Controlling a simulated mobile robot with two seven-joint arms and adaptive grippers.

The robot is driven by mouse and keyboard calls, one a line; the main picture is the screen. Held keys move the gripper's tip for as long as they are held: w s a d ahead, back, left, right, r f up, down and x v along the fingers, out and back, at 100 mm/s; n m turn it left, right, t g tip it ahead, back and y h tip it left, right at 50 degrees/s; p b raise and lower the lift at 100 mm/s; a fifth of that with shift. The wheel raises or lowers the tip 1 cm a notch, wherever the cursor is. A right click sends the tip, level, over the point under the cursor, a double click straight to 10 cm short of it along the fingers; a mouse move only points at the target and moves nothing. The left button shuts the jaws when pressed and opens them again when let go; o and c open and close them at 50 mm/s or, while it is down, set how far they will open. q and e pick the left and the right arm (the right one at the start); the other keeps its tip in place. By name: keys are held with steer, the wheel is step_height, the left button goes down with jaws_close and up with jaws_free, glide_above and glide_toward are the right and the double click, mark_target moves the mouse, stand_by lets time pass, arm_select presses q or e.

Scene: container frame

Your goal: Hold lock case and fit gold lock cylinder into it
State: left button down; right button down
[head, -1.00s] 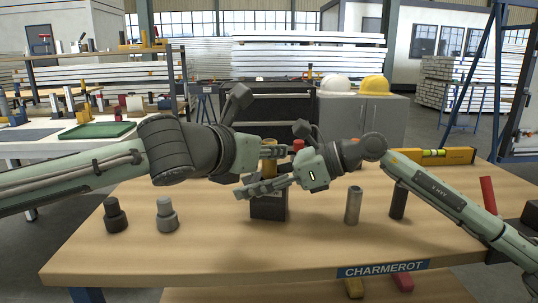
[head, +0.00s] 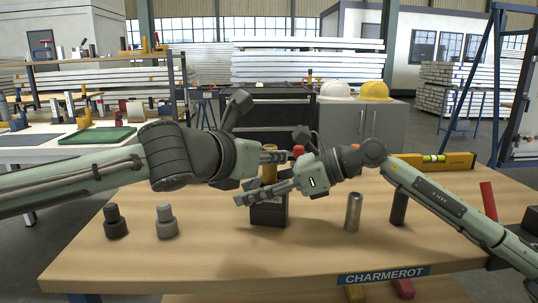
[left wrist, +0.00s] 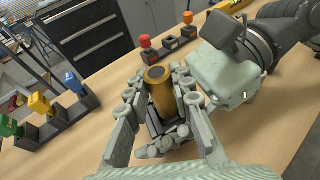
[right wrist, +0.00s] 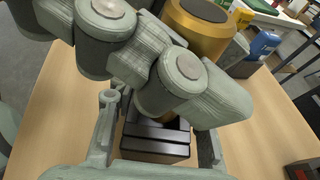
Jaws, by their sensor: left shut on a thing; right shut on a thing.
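The gold lock cylinder (head: 269,172) stands upright, held in my left gripper (head: 276,158), which is shut on it. The cylinder also shows in the left wrist view (left wrist: 161,94) and the right wrist view (right wrist: 205,30). Directly below it is the dark lock case (head: 268,214), on the front middle of the table. My right gripper (head: 268,190) is shut on the case from the right, its fingers at the case's sides in the right wrist view (right wrist: 155,143). The cylinder's lower end is at the case's top; fingers hide whether it is inside.
On the wooden table (head: 210,262), two grey stepped cylinders (head: 116,222) stand left. A metal tube (head: 353,212) and a dark cylinder (head: 399,207) stand right. A yellow level (head: 447,161) lies at the back right. The table front is clear.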

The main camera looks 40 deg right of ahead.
mark_target(268, 175)
arm_select(q)
steer(key=shift+f, duration=1.85)
stand_by(0.3)
steer(key=c, duration=1.3)
jaws_free()
steer(key=shift+c, duration=0.2)
steer(key=shift+o, duration=0.4)
steer(key=shift+s+f, duration=0.15)
steer(key=v, duration=1.2)
steer(key=shift+w+r, duration=0.25)
steer(key=shift+w, duration=0.05)
